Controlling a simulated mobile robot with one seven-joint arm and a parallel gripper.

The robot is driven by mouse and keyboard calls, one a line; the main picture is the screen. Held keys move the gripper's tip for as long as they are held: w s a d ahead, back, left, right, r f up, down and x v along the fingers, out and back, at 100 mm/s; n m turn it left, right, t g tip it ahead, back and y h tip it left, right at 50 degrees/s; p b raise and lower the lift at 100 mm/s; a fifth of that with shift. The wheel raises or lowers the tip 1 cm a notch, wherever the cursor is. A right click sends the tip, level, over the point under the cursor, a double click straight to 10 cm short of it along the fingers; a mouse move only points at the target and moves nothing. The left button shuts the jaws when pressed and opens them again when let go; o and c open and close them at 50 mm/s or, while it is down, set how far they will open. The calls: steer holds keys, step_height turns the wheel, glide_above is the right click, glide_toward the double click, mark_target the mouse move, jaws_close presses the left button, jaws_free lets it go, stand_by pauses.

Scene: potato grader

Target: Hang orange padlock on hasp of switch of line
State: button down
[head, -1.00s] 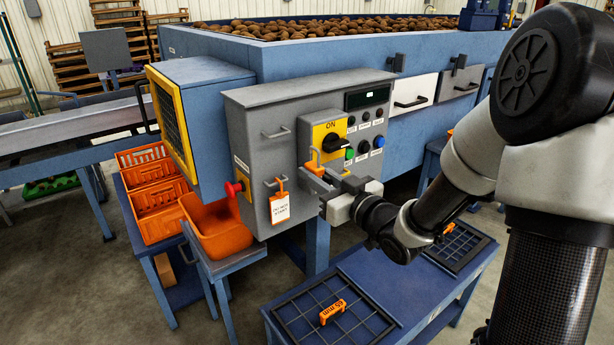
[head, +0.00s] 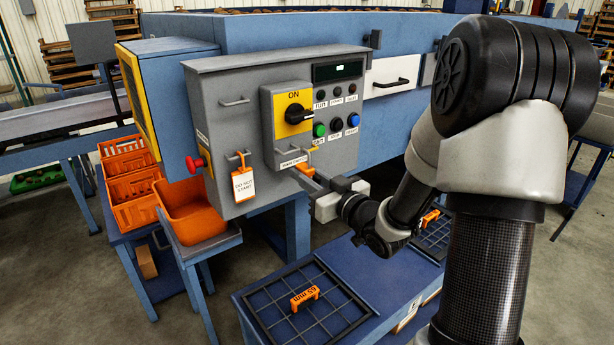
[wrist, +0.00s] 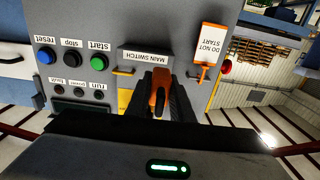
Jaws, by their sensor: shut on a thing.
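My gripper (head: 312,180) is shut on the orange padlock (head: 304,168), just in front of the lower edge of the grey switch box. The padlock also shows between my dark fingers in the wrist view (wrist: 160,92), and its shackle is not clear there. The black rotary switch (head: 298,114) sits on a yellow plate marked ON, above the padlock. The MAIN SWITCH label (wrist: 146,57) is close to the padlock. A small yellowish loop (wrist: 122,71), perhaps the hasp, is beside the label. Whether the padlock touches it, I cannot tell.
A DO NOT START tag (head: 243,184) hangs from an orange holder left of the switch. A red emergency button (head: 194,164) is on the cabinet's side. Coloured buttons (head: 336,123) are right of the switch. An orange crate (head: 192,212) stands below left. A blue table (head: 385,275) holds grid screens.

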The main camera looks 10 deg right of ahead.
mark_target(285, 164)
steer(key=shift+p+x, duration=0.45)
steer(key=shift+x, duration=2.35)
steer(key=shift+f+b, duration=0.65)
steer(key=shift+b, duration=0.15)
steer(key=c, duration=1.5)
jaws_free()
steer(key=v, duration=1.7)
steer(key=shift+s+d+f, duration=0.1)
steer(key=shift+s+f, duration=0.05)
steer(key=shift+s, duration=0.05)
